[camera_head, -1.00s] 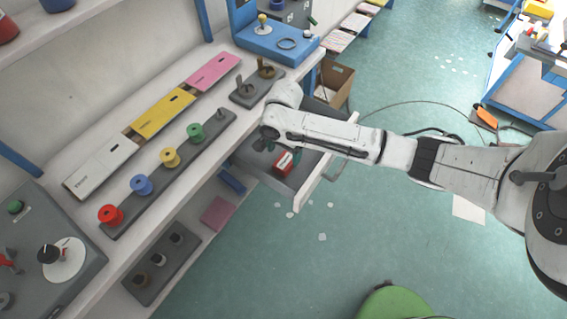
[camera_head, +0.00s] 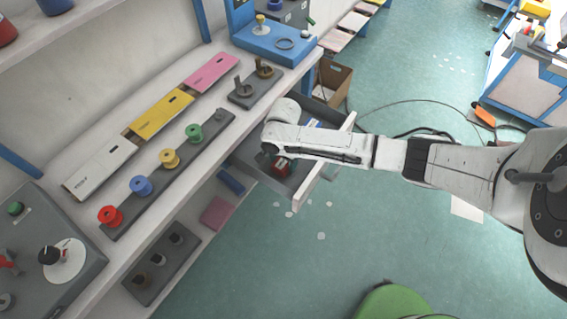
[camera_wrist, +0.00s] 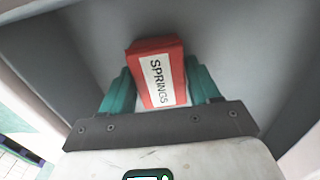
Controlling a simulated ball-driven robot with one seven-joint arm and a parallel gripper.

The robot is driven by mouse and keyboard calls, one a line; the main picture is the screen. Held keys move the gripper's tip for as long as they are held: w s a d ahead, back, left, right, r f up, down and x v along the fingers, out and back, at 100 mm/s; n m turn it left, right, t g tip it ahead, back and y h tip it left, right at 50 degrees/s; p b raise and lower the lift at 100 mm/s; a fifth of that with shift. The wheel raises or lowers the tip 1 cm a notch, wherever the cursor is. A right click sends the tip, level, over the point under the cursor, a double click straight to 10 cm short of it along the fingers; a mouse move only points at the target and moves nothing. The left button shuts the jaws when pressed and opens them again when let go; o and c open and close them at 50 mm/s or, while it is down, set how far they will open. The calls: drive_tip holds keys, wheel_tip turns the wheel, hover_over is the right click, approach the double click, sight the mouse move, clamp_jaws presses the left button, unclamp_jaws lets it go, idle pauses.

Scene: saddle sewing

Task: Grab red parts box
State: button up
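In the head view the red box (camera_head: 282,166) shows only in part beside my arm's end. In the wrist view my gripper (camera_wrist: 163,88) has one teal finger on each side of the box. The box sits slightly tilted between them. The fingers are very close to its sides, but I cannot tell whether they press on it. The gripper is mostly hidden by my arm in the head view.
The drawer (camera_head: 318,178) has raised walls around the box. The bench above holds a rack of colored thread spools (camera_head: 170,158) and white, yellow and pink boxes (camera_head: 162,112). A cardboard box (camera_head: 333,82) stands on the floor behind the drawer. Floor to the right is mostly open.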

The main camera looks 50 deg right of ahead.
drive_tip(key=c, duration=0.6)
drive_tip(key=shift+r, duration=0.1)
